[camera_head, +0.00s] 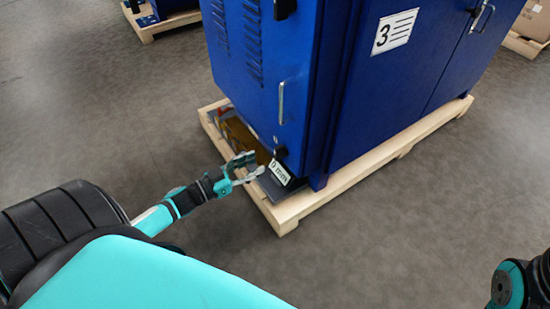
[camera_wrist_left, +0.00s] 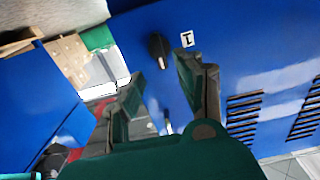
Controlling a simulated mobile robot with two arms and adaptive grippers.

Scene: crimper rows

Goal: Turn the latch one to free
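Latch one is a black knob (camera_wrist_left: 158,48) on a blue cabinet door, beside a small white label marked 1 (camera_wrist_left: 187,39) in the left wrist view. A dark knob (camera_head: 281,152) shows low on the door in the head view, probably the same latch. My left gripper (camera_head: 255,163) is just left of it in the head view. In the left wrist view my left gripper (camera_wrist_left: 160,70) is open and empty, its fingertips apart with the knob beyond the gap. I see no contact. My right gripper is out of view.
The blue cabinet (camera_head: 335,90) stands on a wooden pallet (camera_head: 350,180). Its door has a metal handle (camera_head: 281,103) and vent slots.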

